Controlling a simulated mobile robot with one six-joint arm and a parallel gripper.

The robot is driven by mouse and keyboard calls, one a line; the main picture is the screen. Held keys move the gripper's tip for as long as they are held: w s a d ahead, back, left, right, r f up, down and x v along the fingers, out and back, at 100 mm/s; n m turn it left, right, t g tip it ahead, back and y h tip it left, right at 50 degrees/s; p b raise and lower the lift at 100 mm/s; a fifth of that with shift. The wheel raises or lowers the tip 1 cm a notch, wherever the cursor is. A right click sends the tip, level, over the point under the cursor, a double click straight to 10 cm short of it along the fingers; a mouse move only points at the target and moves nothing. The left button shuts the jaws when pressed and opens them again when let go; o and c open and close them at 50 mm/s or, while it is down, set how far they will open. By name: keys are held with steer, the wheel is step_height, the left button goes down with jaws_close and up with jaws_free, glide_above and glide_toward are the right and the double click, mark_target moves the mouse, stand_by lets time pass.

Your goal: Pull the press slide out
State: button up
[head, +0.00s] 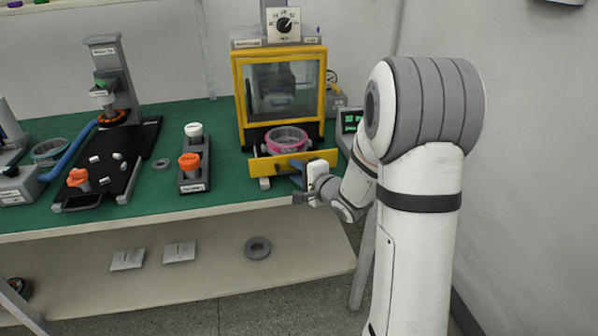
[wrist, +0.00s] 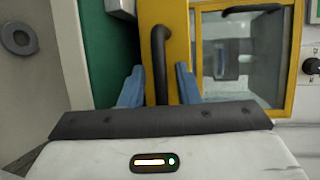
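The yellow press (head: 240,92) stands at the back right of the green bench. Its slide has a yellow front bar (head: 268,166), which sits out in front of the press frame. A pink-rimmed round part (head: 287,139) rests behind that bar. My gripper (head: 298,178) is at the right part of the bar and hides some of it. In the wrist view, the dark slide handle (wrist: 161,62) stands between the two blue fingers of my gripper (wrist: 159,85). The fingers are apart, with a visible gap on each side of the handle.
A holder with white and orange knobs (head: 192,187) stands left of the press. A black tray (head: 105,172) with small white parts lies farther left. A grey ring (head: 257,247) lies on the lower shelf. Bare green bench (head: 235,190) shows before the press.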

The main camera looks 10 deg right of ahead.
steer(key=shift+o, duration=0.2)
steer(key=shift+s+d+r, duration=0.1)
steer(key=shift+s+d, duration=0.05)
steer(key=p+v, duration=0.1)
steer(key=v, duration=0.6)
steer(key=shift+s, duration=0.2)
steer(key=shift+r, duration=0.1)
